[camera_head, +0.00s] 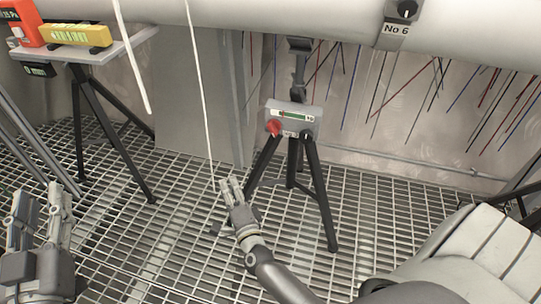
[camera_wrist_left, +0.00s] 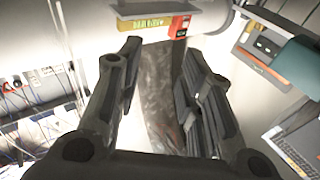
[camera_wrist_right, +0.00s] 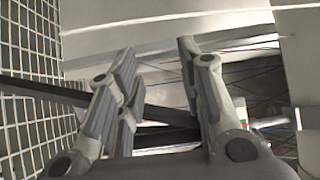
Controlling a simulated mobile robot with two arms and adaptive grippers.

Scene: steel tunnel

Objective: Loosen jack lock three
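A black tripod stand (camera_head: 324,200) stands on the grating in the middle of the head view. It carries a grey box (camera_head: 306,116) with a red knob (camera_head: 273,127) and a small green-marked panel. A black clamp-like post (camera_head: 299,62) rises behind the box to the pipe. No lock marked three can be read. My right gripper (camera_head: 232,187) is open and empty, below and left of the box in the picture; its fingers also show apart in the right wrist view (camera_wrist_right: 155,60). My left gripper (camera_head: 42,208) is open and empty at the left edge, also in the left wrist view (camera_wrist_left: 160,60).
A large pale pipe (camera_head: 270,14) crosses the top, with a dark knob (camera_head: 406,10) above a "No 6" label. A tripod table (camera_head: 95,52) at upper left holds a yellow device (camera_head: 75,34) and a red one (camera_head: 22,22). A white cable (camera_head: 202,90) hangs left of the box.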

